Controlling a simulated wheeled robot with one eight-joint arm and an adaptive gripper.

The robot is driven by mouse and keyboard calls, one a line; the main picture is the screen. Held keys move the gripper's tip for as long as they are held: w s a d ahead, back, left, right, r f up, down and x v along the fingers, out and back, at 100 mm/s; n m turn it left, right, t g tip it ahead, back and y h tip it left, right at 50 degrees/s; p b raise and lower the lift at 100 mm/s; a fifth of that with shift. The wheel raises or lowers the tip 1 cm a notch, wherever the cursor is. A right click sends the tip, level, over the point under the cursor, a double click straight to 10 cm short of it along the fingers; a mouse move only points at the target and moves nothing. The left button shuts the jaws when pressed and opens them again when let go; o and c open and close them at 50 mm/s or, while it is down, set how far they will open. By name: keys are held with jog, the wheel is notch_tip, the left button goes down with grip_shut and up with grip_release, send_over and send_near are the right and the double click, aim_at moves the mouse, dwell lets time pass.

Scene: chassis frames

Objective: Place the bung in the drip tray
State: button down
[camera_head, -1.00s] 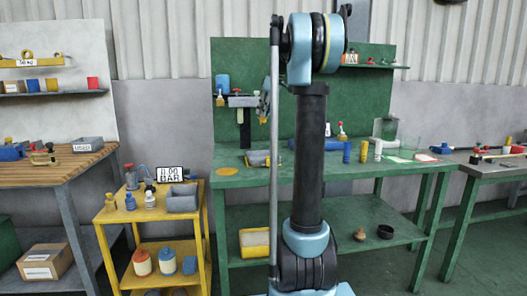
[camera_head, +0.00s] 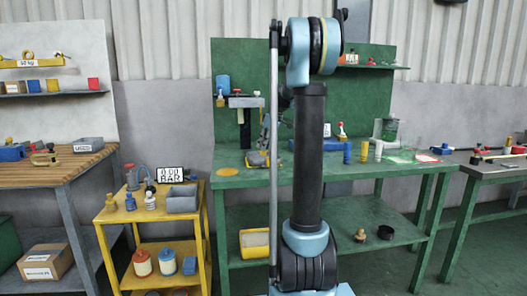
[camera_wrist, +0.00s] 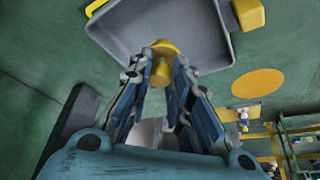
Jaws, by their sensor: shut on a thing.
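The drip tray is a shallow grey tray (camera_wrist: 206,40) with yellow grips, at the top of the wrist view. In the head view the tray (camera_head: 252,160) sits on the green bench, partly hidden by my arm. My gripper (camera_wrist: 161,72) is shut on the yellow bung (camera_wrist: 164,48), which sticks out beyond the fingertips. In the wrist view the bung overlaps the tray's near part; I cannot tell whether it touches the tray. In the head view my gripper (camera_head: 265,138) is just above the tray, and the bung cannot be made out there.
An orange disc (camera_head: 227,171) lies flat on the bench (camera_head: 235,181) left of the tray. A yellow cart (camera_head: 150,214) is at left. The bench's front left is mostly clear.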

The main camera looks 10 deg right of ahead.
jog(key=shift+f, duration=1.2)
jog(key=shift+f, duration=0.1)
jog(key=c, duration=1.5)
grip_release()
jog(key=v, duration=1.2)
jog(key=shift+a, duration=0.1)
jog(key=s+a+f+m+h, duration=0.1)
jog(key=s+f+m, duration=0.1)
jog(key=s+f, duration=0.65)
jog(key=s+a+f+m+h, duration=0.1)
jog(key=s+a+f+m, duration=0.15)
jog(key=s, duration=1.05)
jog(key=s+a+f+m+h, duration=0.1)
jog(key=s+f+m, duration=0.2)
jog(key=s+f, duration=0.75)
jog(key=s, duration=0.2)
jog(key=s+f+m, duration=0.1)
jog(key=s+f, duration=0.2)
jog(key=s, duration=0.1)
jog(key=s+f+m, duration=0.1)
jog(key=s+f, duration=0.2)
jog(key=s, duration=0.1)
jog(key=shift+s+d+g+h, duration=0.25)
jog(key=shift+d+g+h, duration=0.05)
jog(key=shift+d+g, duration=0.1)
